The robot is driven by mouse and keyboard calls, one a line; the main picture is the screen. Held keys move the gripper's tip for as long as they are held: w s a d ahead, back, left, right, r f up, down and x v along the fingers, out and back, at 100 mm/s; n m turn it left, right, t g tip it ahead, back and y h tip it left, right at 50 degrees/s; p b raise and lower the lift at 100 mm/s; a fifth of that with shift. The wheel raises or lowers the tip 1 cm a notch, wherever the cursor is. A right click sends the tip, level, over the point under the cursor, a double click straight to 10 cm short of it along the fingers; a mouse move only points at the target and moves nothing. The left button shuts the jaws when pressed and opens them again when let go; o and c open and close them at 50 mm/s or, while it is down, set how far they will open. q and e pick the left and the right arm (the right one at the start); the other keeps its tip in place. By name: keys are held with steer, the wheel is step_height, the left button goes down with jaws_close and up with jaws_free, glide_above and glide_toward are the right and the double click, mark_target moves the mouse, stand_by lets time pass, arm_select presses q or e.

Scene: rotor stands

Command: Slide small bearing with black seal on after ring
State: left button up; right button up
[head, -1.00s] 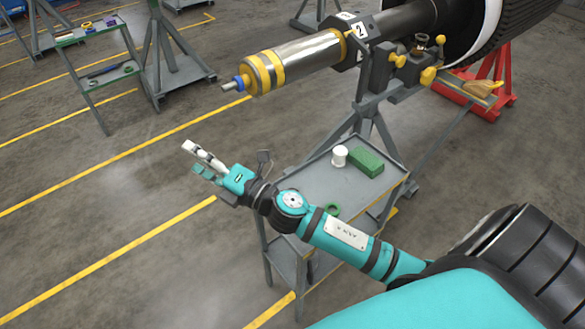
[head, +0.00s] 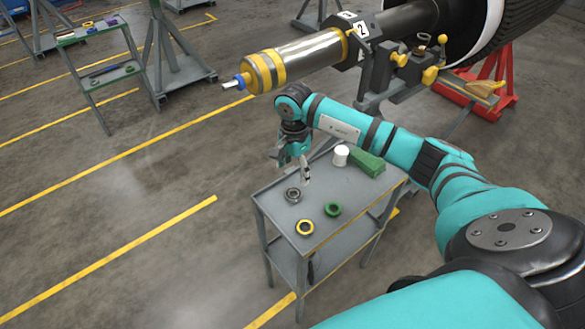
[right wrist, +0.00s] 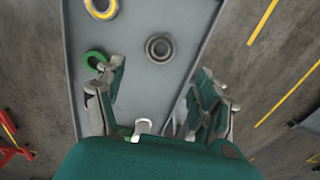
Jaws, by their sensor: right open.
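The small bearing (head: 292,195), a grey metal ring with a dark seal, lies flat near the left edge of the grey cart's top. In the right wrist view the bearing (right wrist: 159,48) is just beyond the fingertips, roughly centred between them. My right gripper (head: 305,177) points down above the cart, beside the bearing and apart from it. In the wrist view its fingers (right wrist: 160,68) are spread with nothing between them. The rotor shaft (head: 305,62) has yellow bands and a blue ring (head: 241,81) near its bare left tip. My left gripper is not seen.
On the cart (head: 267,202) are a yellow ring (head: 305,227), a green ring (head: 333,210), a white cup-like item (head: 341,155) and a green block (head: 367,163). The rotor overhangs behind the cart. A second stepped cart (head: 108,75) stands far left.

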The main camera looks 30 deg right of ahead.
mark_target(293, 196)
step_height(293, 196, down, 10)
steer(key=b, duration=0.6)
steer(key=shift+a+r+b, duration=0.1)
steer(key=shift+r+b, duration=0.05)
steer(key=shift+b, duration=0.25)
steer(key=c, duration=1.1)
steer(key=shift+o, duration=0.2)
